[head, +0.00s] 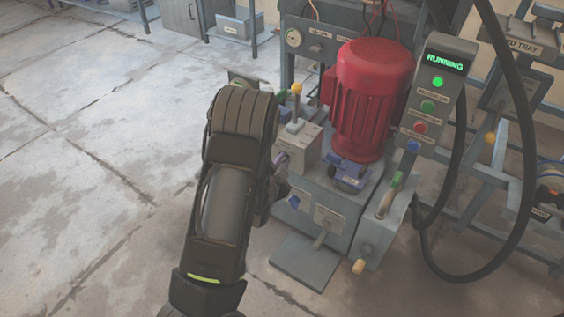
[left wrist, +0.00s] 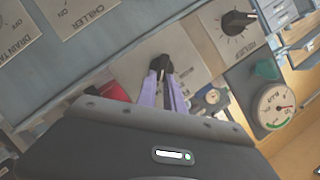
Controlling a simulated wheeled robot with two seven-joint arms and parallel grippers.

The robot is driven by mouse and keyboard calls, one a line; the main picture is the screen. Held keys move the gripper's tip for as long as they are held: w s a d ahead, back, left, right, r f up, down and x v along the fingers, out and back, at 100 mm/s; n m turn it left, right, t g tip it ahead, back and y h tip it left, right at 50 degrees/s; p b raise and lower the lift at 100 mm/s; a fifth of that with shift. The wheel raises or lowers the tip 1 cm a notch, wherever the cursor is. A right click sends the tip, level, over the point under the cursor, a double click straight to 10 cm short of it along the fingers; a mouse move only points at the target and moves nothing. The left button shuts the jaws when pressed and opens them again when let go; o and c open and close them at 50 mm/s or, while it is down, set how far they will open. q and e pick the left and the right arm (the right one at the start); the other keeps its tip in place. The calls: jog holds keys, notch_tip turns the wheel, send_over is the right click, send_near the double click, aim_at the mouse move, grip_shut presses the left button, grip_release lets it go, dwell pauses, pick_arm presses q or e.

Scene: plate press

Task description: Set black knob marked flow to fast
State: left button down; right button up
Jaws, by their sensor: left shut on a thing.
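In the left wrist view, the purple fingertips of my left gripper (left wrist: 163,78) are shut on a small black knob (left wrist: 160,63) on a pale plate. I cannot read a label or a "fast" mark at this knob; the gripper covers part of its plate. A second, larger black knob (left wrist: 237,21) with a dial and a label sits apart, at the upper right. In the head view my left gripper (head: 281,162) is at the left side of the grey press, and the held knob is hidden there. My right gripper is not in view.
A red motor (head: 368,95) stands on the press, with a yellow-tipped lever (head: 296,100) beside my gripper. A control box (head: 437,85) reads "RUNNING". Black hoses hang at the right. A gauge (left wrist: 274,107) is near my fingers. Floor at the left is clear.

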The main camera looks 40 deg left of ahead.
pick_arm(q)
jog(key=shift+w+r, duration=0.15)
jog(key=shift+w, duration=0.1)
jog(key=c, duration=1.5)
grip_release()
jog(key=shift+o, duration=0.2)
jog(key=shift+d, duration=0.1)
jog(key=shift+s, duration=0.15)
jog(key=p+v, duration=0.1)
jog(key=v, duration=0.6)
jog(key=shift+s, duration=0.3)
